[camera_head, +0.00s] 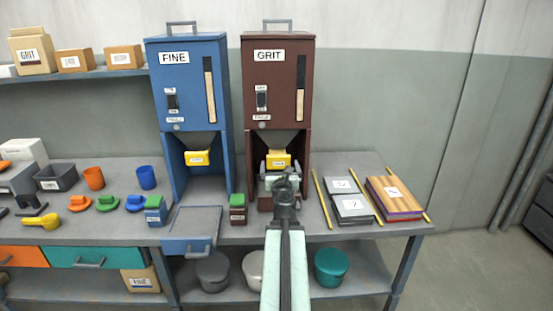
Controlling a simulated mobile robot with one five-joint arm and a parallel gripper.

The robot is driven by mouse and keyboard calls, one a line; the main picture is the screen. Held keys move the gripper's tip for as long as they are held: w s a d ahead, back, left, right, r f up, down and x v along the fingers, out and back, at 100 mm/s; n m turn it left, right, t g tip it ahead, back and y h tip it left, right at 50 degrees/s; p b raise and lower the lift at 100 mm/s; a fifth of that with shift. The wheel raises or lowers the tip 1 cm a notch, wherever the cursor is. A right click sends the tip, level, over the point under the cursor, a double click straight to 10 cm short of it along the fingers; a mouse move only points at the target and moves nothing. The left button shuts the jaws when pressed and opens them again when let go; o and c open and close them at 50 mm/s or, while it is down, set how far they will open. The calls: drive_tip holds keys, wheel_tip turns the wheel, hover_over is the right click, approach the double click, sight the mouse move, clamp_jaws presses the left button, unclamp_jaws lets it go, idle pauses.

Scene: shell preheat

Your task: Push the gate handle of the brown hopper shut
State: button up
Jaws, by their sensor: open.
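The brown hopper (276,80), labelled GRIT, stands on the bench in the middle of the view. Its yellow gate handle (278,157) shows below the funnel, inside the hopper's lower opening. My gripper (280,166) is open and reaches into that opening, its fingers in front of the yellow handle. I cannot tell whether the fingers touch the handle. My arm and wrist hide the lower part of the opening.
A blue hopper (188,85) labelled FINE stands close on the left. A small brown box with a green top (237,210) stands left of my wrist. Grey slabs (349,202), yellow rods (322,199) and a book-like stack (395,198) lie to the right.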

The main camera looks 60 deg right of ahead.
sight(279, 162)
drive_tip(key=x, duration=0.7)
drive_tip(key=shift+w+d, duration=0.2)
drive_tip(key=shift+w, duration=0.1)
drive_tip(key=c, duration=2)
drive_tip(key=shift+o, duration=0.2)
drive_tip(key=x, duration=0.5)
drive_tip(key=o, duration=2)
drive_tip(key=shift+s, duration=0.1)
drive_tip(key=shift+c, duration=0.2)
drive_tip(key=shift+a, duration=0.1)
drive_tip(key=v, duration=0.7)
drive_tip(key=shift+s+a, duration=0.25)
drive_tip(key=shift+a, duration=0.1)
